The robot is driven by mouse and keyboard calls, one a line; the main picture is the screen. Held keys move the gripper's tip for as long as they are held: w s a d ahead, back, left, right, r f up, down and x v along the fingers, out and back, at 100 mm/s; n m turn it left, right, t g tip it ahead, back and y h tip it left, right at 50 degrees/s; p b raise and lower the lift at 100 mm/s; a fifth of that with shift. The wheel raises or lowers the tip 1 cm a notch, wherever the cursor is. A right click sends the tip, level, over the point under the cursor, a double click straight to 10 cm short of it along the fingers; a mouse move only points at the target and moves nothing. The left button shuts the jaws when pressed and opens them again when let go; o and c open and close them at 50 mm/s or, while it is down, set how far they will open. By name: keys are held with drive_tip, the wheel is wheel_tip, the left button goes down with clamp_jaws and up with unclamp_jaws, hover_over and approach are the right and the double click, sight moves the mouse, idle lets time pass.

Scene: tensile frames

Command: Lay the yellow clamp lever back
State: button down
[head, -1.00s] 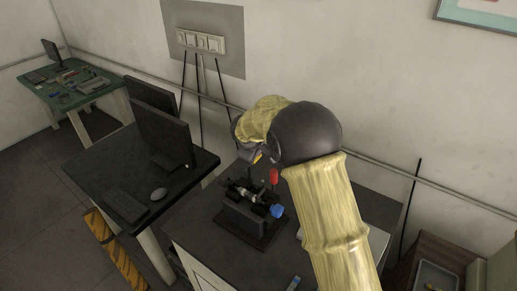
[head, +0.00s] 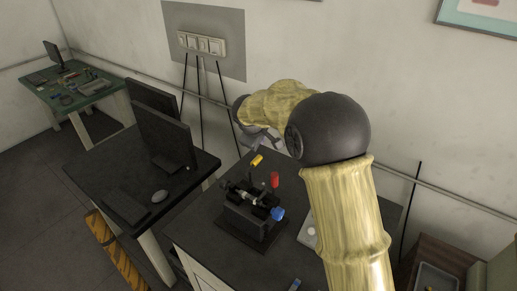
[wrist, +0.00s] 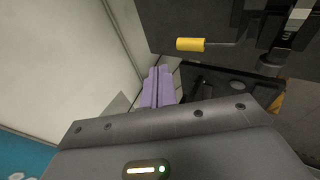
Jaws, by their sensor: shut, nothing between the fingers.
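The yellow clamp lever (head: 257,160) stands up on a thin rod at the back of a dark tensile fixture (head: 243,217) in the head view. In the wrist view its yellow handle (wrist: 190,44) lies to the right of my fingers, with its rod running right. My gripper (wrist: 157,88) is shut with its lavender fingers together and empty. In the head view the gripper (head: 262,141) is behind and just above the yellow handle, seemingly apart from it. The fingertips are hard to make out there.
The fixture also has a red handle (head: 275,179) and a blue knob (head: 277,213). It stands on a dark bench (head: 205,232) against the wall. A desk with a monitor (head: 163,135) and mouse (head: 160,196) is to the left. The bench front is mostly clear.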

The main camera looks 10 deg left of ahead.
wheel_tip(320, 180, up, 6)
drive_tip(key=s+d+b, duration=0.1)
drive_tip(key=shift+r+b, duration=0.2)
drive_tip(key=shift+b, duration=0.15)
